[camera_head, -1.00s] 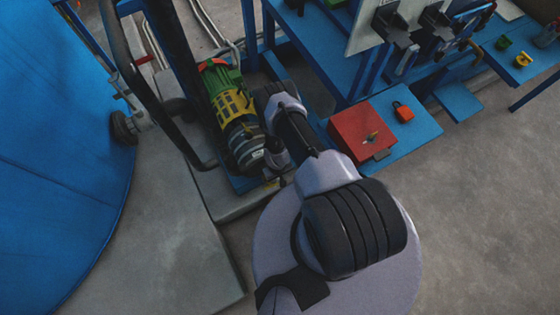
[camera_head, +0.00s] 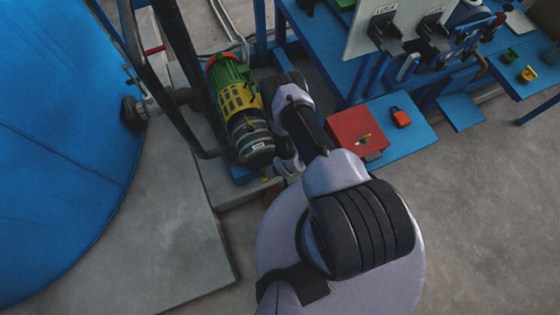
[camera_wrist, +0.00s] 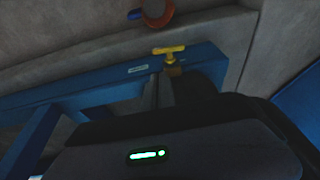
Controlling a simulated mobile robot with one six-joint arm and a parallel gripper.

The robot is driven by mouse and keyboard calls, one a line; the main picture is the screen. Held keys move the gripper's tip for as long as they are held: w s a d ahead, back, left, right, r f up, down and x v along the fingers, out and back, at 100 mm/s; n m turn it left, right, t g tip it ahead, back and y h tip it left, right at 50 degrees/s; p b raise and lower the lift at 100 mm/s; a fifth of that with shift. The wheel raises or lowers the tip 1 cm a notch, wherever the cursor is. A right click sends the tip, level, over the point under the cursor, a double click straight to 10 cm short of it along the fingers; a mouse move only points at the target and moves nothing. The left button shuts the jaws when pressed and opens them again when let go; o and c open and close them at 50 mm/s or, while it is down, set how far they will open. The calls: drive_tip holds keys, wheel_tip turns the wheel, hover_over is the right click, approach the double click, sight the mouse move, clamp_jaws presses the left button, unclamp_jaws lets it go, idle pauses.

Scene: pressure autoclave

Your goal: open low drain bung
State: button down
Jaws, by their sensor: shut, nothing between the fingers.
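A yellow T-shaped handle (camera_wrist: 169,50) with a brass-coloured lower part stands at a blue beam (camera_wrist: 110,84) in the wrist view. It looks like the low drain bung, but I cannot read the small label (camera_wrist: 138,69) on the beam. My gripper (camera_wrist: 159,88) shows as dark fingers, closed together and empty, just below and slightly left of the handle in the picture. The fingers look apart from the handle, though the dim light makes the gap hard to judge. In the head view my arm hides the gripper.
A green and yellow pump (camera_head: 236,95) sits left of my arm. A blue tank (camera_head: 55,140) fills the left side. A red box (camera_head: 356,133) and an orange-red padlock (camera_head: 400,117) lie on a blue plate at right. An orange ring (camera_wrist: 157,16) is beyond the beam.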

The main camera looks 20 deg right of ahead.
drive_tip(key=s+b+x, duration=0.1)
drive_tip(key=b+x, duration=0.4)
drive_tip(key=x, duration=0.4)
drive_tip(key=shift+a+f, duration=0.2)
drive_tip(key=shift+f, duration=0.1)
drive_tip(key=shift+d+f, duration=0.1)
drive_tip(key=shift+f, duration=0.4)
